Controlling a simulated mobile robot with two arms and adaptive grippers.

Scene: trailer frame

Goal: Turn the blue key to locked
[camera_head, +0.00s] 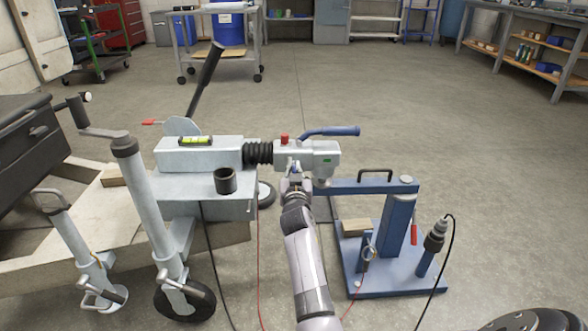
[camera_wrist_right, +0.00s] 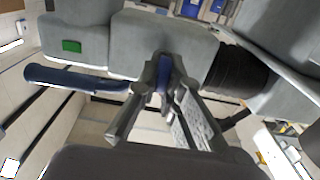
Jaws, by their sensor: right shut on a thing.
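The silver coupling head (camera_head: 308,153) sits at the front of the trailer drawbar, with a green mark (camera_head: 327,160) on its side. My right gripper (camera_head: 297,184) is at the near side of this head. In the right wrist view its fingertips (camera_wrist_right: 165,80) are closed around a small blue piece, the blue key (camera_wrist_right: 163,72), right against the grey housing (camera_wrist_right: 160,40). The fingers hide most of the key, so its turned position cannot be told. The green mark also shows in the wrist view (camera_wrist_right: 72,46). My left gripper is not in view.
A blue lever (camera_head: 330,131) and a red knob (camera_head: 284,139) are on top of the head. A blue stand (camera_head: 393,232) is at the right, its arm reaching toward the head. A black bellows (camera_head: 258,152) and a jockey wheel (camera_head: 185,298) are left.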

